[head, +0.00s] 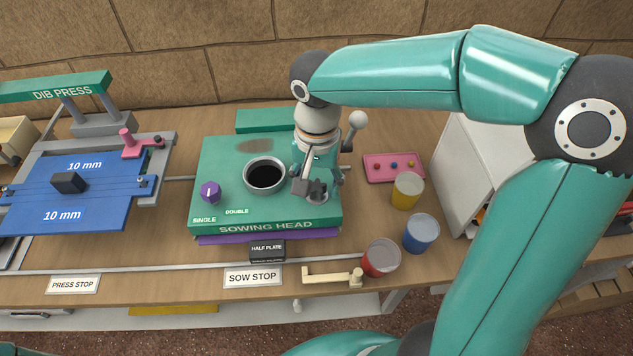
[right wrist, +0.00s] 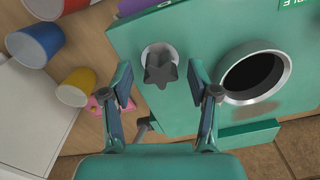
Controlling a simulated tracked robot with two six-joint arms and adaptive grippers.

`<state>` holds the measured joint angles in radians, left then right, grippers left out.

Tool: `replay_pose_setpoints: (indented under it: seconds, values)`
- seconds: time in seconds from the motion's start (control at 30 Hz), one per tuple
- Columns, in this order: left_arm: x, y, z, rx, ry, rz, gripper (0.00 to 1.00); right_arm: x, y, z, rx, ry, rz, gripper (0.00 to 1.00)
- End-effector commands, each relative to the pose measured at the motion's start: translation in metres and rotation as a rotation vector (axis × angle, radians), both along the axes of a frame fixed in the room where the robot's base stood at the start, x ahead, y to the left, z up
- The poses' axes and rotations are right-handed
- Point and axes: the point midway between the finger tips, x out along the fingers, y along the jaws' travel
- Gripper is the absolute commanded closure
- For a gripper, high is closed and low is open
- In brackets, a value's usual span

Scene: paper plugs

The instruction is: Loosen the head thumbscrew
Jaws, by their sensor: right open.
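The green sowing head (head: 225,160) lies on the table with a large dark round cup opening (head: 265,176) on top. The thumbscrew, a dark grey star-shaped knob (right wrist: 162,70), stands in a pale round seat on the green plate; in the head view it is partly covered by my gripper (head: 318,186). My right gripper (right wrist: 159,82) is open above the plate, pointing down. In the right wrist view its two fingers are on either side of the knob, with a gap to each. My left gripper is out of view.
Red (head: 381,258), blue (head: 421,233) and yellow (head: 407,190) cups stand to the right. A pink tray (head: 393,167) lies behind them. A purple knob (head: 210,191) sits on the plate's left. The blue dib press (head: 100,205) is at far left. A white case (head: 470,170) stands right.

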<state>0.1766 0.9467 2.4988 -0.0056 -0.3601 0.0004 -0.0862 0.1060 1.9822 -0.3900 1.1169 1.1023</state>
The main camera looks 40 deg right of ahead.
Motion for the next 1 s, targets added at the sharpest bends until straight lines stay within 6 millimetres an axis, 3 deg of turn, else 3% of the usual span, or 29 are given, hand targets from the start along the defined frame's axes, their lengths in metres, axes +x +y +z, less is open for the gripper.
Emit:
replay_pose_setpoints:
  seconds: [0.5, 1.0]
  values:
    - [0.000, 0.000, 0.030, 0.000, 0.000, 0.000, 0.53, 0.000, 0.000, 0.037, 0.000, 0.000, 0.001, 0.40]
    - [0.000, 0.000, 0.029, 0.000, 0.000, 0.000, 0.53, 0.000, 0.000, 0.037, 0.001, -0.001, -0.055, 0.40]
